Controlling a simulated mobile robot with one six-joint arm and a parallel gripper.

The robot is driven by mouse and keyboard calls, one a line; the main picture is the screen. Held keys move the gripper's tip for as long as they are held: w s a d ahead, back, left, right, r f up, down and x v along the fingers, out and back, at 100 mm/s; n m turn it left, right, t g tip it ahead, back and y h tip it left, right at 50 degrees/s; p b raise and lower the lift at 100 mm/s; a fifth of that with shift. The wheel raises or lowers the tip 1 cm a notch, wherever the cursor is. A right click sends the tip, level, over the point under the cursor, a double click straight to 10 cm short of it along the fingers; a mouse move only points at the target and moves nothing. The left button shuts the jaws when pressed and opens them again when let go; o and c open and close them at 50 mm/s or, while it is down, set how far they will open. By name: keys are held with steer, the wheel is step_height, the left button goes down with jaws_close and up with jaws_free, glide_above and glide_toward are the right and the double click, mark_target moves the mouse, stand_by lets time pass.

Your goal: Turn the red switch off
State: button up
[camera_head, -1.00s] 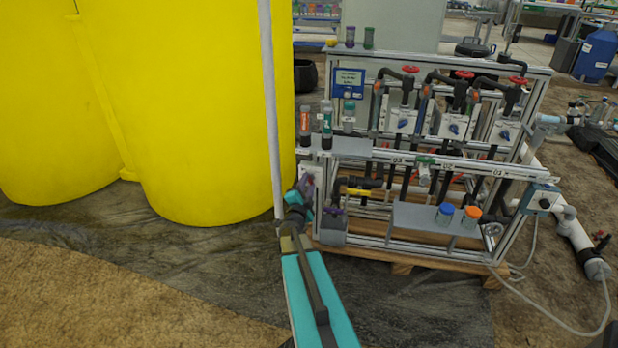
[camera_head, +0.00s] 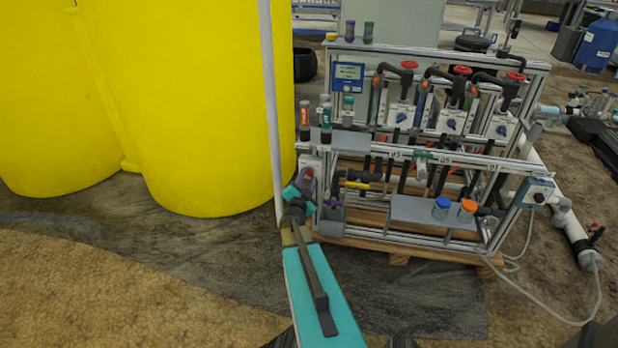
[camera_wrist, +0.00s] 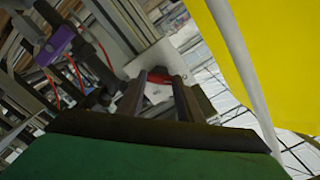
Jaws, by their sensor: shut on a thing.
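The red switch (camera_wrist: 158,86) sits on a pale box (camera_wrist: 160,58) at the left end of the skid. In the wrist view it lies between my two fingers, which are shut on it. My gripper (camera_wrist: 160,92) partly covers the switch, so its exact angle is hard to read. In the head view my gripper (camera_head: 307,183) reaches the lower left corner of the skid. The box (camera_head: 311,161) shows just above it, and a little red of the switch (camera_head: 309,173) shows at the fingertips.
A white upright pipe (camera_head: 269,100) and a large yellow tank (camera_head: 200,120) stand close on the left. A shelf (camera_head: 410,210) holds blue- and orange-lidded jars. Open floor lies in front.

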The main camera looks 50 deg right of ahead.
steer(key=o, duration=1.1)
steer(key=shift+w+a, duration=0.15)
steer(key=shift+v, duration=1.1)
steer(key=shift+p+v, duration=0.45)
steer(key=shift+v, duration=5.35)
steer(key=shift+r, duration=0.1)
